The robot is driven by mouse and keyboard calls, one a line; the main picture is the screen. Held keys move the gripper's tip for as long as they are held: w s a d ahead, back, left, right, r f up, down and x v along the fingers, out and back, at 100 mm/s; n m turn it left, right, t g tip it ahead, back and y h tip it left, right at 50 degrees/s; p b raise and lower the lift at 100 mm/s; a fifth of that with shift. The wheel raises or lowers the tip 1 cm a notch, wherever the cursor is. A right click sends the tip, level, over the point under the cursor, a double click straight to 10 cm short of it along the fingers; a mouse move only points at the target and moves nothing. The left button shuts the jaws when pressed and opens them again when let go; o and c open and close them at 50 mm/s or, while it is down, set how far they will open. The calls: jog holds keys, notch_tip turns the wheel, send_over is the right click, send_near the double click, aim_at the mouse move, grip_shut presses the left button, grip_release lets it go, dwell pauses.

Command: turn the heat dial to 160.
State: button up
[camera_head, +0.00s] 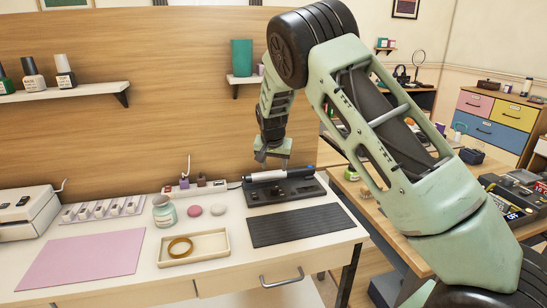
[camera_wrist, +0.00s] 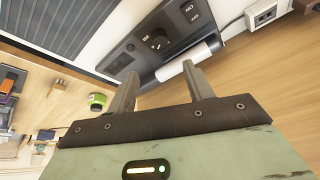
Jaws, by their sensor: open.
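A black heat station (camera_head: 303,194) sits on the white desk against the wood wall. In the wrist view its dark panel (camera_wrist: 140,60) has a small round black dial (camera_wrist: 157,40); the setting cannot be read. A white cylindrical tool with a dark end (camera_head: 264,175) rests along its back edge; its white barrel also shows in the wrist view (camera_wrist: 188,57). My gripper (camera_head: 273,157) is above the station, pointing down. In the wrist view its two fingers (camera_wrist: 160,66) are apart and empty, and the dial appears beyond their tips. I cannot tell how far apart they are.
A black ribbed mat (camera_head: 300,226) lies in front of the station. A cream tray (camera_head: 215,248) with a ring, a pale jar (camera_head: 165,212) and a pink sheet (camera_head: 85,258) are to the left. A power strip (camera_head: 195,188) is by the wall.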

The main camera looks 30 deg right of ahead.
jog(key=shift+v, duration=2.1)
